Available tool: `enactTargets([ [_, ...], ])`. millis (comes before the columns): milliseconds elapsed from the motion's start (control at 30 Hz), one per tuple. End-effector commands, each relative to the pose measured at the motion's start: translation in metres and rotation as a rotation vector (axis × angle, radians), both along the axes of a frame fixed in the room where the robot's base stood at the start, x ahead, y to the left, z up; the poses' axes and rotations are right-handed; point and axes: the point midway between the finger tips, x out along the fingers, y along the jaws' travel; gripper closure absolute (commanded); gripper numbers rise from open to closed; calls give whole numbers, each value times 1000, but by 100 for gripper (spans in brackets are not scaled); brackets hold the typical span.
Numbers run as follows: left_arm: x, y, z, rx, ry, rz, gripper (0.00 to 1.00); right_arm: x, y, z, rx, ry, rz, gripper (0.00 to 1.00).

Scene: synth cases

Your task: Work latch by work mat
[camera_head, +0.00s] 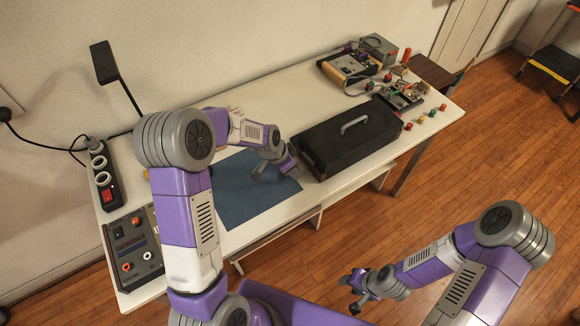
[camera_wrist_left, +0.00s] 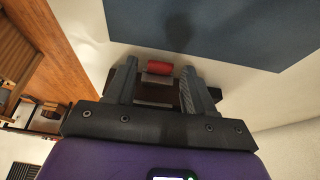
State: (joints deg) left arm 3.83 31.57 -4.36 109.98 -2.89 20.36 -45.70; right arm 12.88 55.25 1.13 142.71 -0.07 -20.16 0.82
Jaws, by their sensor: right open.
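The blue work mat (camera_head: 240,196) lies flat on the white table, and its edge shows at the top of the left wrist view (camera_wrist_left: 230,30). A black case with a grey handle (camera_head: 320,150) stands to its right. My left gripper (camera_head: 275,172) is over the mat's right part, by the case's left end. In the left wrist view its fingers (camera_wrist_left: 160,68) are apart. A red cylindrical piece (camera_wrist_left: 160,67) with a pale strip below it shows between the fingertips; I cannot tell if it is the latch. My right gripper (camera_head: 354,289) is open and empty over the floor.
A power strip (camera_head: 102,175) and a panel with knobs (camera_head: 133,250) are at the table's left end. Instruments (camera_head: 350,66) and several small coloured pieces (camera_head: 420,120) are at the right. A dark lamp (camera_head: 104,62) stands at the back. Floor is clear in front.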

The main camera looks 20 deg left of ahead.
Motion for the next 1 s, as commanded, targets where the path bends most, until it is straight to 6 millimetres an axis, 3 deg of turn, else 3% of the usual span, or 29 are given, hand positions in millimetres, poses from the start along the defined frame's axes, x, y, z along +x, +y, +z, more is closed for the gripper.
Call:
enactTargets([
  [33,0,0,0,0,0,0,55,0,0,0,0,0,0,57],
  [267,0,0,0,0,0,0,88,0,0,0,0,0,0,57],
  [567,1,-2,6,26,33,-3,88,0,0,14,0,0,0,57],
  [867,7,-7,18,130,164,-5,88,0,0,57,0,0,0,57],
  [900,8,-8,20,148,185,-5,100,0,0,62,0,0,0,57],
  [1000,11,-10,23,191,241,-3,99,0,0,75,0,0,0,57],
])
